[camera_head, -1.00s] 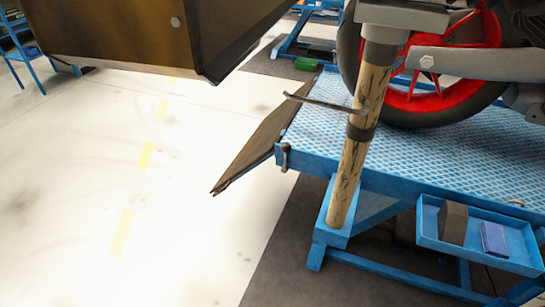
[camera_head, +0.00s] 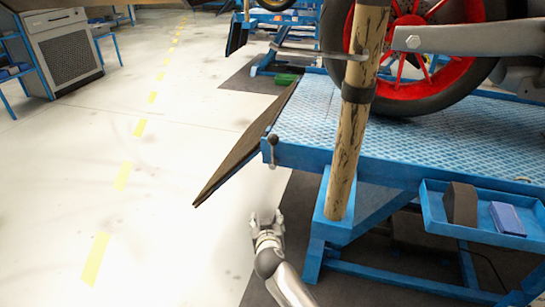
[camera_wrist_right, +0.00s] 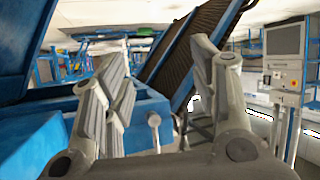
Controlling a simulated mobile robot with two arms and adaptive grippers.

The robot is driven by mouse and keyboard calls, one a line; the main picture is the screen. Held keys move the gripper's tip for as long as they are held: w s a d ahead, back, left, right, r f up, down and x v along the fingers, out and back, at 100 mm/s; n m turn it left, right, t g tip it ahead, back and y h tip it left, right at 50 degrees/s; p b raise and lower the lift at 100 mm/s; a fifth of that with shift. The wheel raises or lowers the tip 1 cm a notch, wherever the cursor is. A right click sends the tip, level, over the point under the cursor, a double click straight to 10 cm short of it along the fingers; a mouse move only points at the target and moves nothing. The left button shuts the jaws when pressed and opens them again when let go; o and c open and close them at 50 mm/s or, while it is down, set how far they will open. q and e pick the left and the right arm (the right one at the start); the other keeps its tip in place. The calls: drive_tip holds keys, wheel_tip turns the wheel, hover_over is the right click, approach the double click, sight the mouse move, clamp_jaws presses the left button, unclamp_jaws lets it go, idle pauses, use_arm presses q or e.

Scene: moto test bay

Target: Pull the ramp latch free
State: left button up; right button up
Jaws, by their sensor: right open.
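The ramp latch (camera_head: 272,150) is a small dark lever with a round knob at the corner of the blue lift table (camera_head: 330,155), beside the hinged ramp (camera_head: 240,150). In the right wrist view the right gripper (camera_wrist_right: 160,62) is open and empty. The latch (camera_wrist_right: 154,122) shows between its fingers as a grey ball-ended lever, beyond them. The ribbed ramp (camera_wrist_right: 195,40) rises behind. My left gripper is out of view.
A wooden-looking post (camera_head: 350,150) with a metal bar stands at the table edge. A motorcycle wheel (camera_head: 410,60) rests on the table. A blue tray (camera_head: 470,225) holds a dark block and a blue box. Open floor (camera_head: 150,230) lies to the left.

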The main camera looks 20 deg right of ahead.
drive_tip(key=w+r+m+t+h+b, duration=0.2)
drive_tip(key=w+r+b, duration=0.1)
drive_tip(key=r, duration=0.7)
drive_tip(key=m+t+h+b, duration=0.2)
drive_tip(key=m, duration=0.1)
approach(272, 142)
drive_tip(key=x, duration=0.8)
drive_tip(key=shift+w+d+f, duration=0.1)
drive_tip(key=shift+w+d, duration=0.15)
use_arm(q)
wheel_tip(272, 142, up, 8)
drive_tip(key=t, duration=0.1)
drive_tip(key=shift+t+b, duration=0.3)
drive_tip(key=shift+b, duration=0.05)
use_arm(e)
drive_tip(key=shift+x, duration=1)
drive_tip(key=shift+c, duration=0.2)
clamp_jaws()
